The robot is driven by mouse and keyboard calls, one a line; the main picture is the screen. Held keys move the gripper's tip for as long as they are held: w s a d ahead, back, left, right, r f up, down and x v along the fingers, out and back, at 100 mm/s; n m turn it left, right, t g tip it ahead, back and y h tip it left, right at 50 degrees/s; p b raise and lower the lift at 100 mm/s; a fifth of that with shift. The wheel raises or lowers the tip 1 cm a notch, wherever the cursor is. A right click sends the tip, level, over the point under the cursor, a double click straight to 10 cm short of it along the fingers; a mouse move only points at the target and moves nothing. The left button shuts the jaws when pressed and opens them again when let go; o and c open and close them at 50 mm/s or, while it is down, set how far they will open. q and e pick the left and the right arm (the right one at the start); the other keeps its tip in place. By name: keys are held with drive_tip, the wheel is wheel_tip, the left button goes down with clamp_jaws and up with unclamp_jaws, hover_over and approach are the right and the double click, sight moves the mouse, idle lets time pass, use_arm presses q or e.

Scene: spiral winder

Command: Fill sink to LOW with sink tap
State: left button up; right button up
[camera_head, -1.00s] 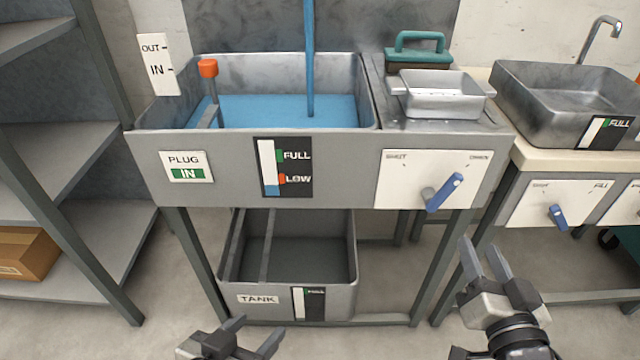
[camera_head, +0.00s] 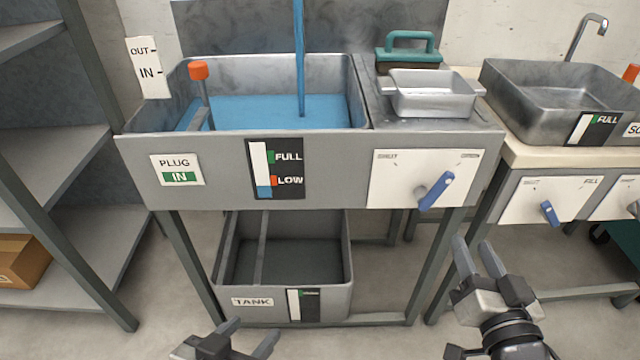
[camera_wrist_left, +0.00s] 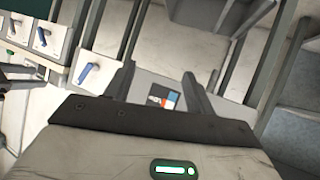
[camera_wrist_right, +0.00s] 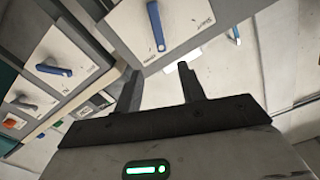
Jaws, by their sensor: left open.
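The grey sink (camera_head: 225,175) holds shallow blue water (camera_head: 270,112), with a blue stream (camera_head: 300,60) falling into it. On the gauge (camera_head: 275,168) on its front, the blue bar ends around the bottom of the orange LOW mark. The sink tap is a blue lever (camera_head: 437,190) on a white panel (camera_head: 395,175) marked SHUT and OPEN, tilted up to the right, towards OPEN. The plug sign (camera_head: 178,170) reads IN. My right gripper (camera_head: 475,248) is open and empty, below and right of the lever, apart from it. My left gripper (camera_head: 250,335) is open and empty at the bottom, below the tank.
An orange-topped plug handle (camera_head: 199,72) stands in the sink. A tank (camera_head: 283,303) sits beneath it. A metal tray (camera_head: 432,94) and teal-handled item (camera_head: 408,52) lie on the right ledge. A second sink (camera_head: 545,112) with its own blue lever (camera_head: 549,213) is at right; shelves (camera_head: 60,155) at left.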

sight(445, 186)
drive_tip(key=w, duration=0.4)
drive_tip(key=w+b, duration=0.1)
drive_tip(key=w, duration=0.4)
drive_tip(key=w+a+b, duration=0.1)
drive_tip(key=w, duration=0.4)
drive_tip(key=shift+w+a, duration=0.1)
drive_tip(key=shift+w, duration=0.15)
drive_tip(key=shift+w+b, duration=0.35)
drive_tip(key=shift+w, duration=0.35)
use_arm(q)
wheel_tip(445, 186, down, 6)
drive_tip(key=d+g, duration=0.1)
drive_tip(key=shift+w+d+f, duration=0.15)
drive_tip(key=shift+w+d, duration=0.05)
drive_tip(key=shift+w, duration=0.05)
use_arm(e)
clamp_jaws()
use_arm(q)
drive_tip(key=shift+r, duration=0.2)
